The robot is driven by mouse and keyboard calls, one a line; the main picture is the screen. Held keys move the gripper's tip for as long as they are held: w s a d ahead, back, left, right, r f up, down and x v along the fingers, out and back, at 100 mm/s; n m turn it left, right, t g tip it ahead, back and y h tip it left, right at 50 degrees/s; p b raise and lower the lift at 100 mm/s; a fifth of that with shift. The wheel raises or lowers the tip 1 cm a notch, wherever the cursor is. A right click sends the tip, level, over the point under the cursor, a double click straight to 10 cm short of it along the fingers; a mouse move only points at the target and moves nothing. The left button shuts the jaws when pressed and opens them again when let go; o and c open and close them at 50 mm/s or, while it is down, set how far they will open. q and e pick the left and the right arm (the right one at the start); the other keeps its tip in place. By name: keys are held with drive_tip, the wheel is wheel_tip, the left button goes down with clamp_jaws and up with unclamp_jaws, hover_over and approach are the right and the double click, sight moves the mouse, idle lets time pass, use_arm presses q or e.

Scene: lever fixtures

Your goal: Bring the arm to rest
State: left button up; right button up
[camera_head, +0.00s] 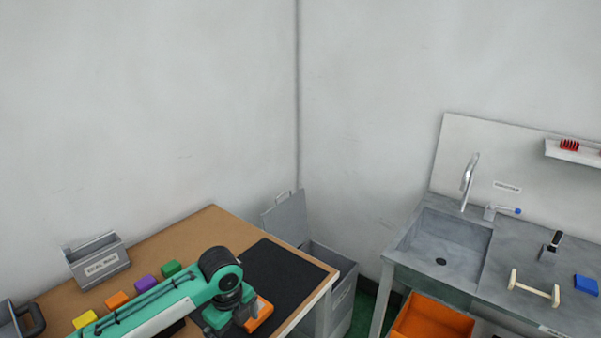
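My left arm comes in from the lower left, teal with a black wrist joint. My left gripper (240,317) hangs from it over the front part of the black mat (285,272) on the wooden table (190,232). An orange piece (260,314) shows at the gripper's right side; I cannot tell whether it is held, only beside it, or part of it. The gap between the fingers is hidden from this angle. My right gripper is not in view.
Yellow (85,319), orange (117,299), purple (147,283) and green (171,268) blocks line the table behind my arm. A grey labelled box (98,264) stands behind them. A grey lidded bin (333,264) stands right of the table. Farther right is a sink (447,245) above an orange crate (432,322).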

use_arm(q)
drive_tip(key=s+d+f+n+t+h, duration=0.1)
drive_tip(key=s+d+f+n+h, duration=0.1)
drive_tip(key=s+d+f+n, duration=0.3)
drive_tip(key=s+d+f+n+t+h, duration=0.1)
drive_tip(key=s+n, duration=0.3)
drive_tip(key=s, duration=0.4)
drive_tip(key=s+a+f+n+t+y, duration=0.1)
drive_tip(key=s+a+f+n+y, duration=0.15)
drive_tip(key=s+a+n, duration=1.2)
wheel_tip(320, 180, down, 30)
drive_tip(key=s+g, duration=0.1)
drive_tip(key=s+a+f+g, duration=0.1)
drive_tip(key=s+a+f, duration=0.2)
drive_tip(key=s+f, duration=1.6)
drive_tip(key=shift+s+f+m+y, duration=0.15)
drive_tip(key=shift+f+m+y, duration=0.3)
drive_tip(key=shift+f, duration=0.05)
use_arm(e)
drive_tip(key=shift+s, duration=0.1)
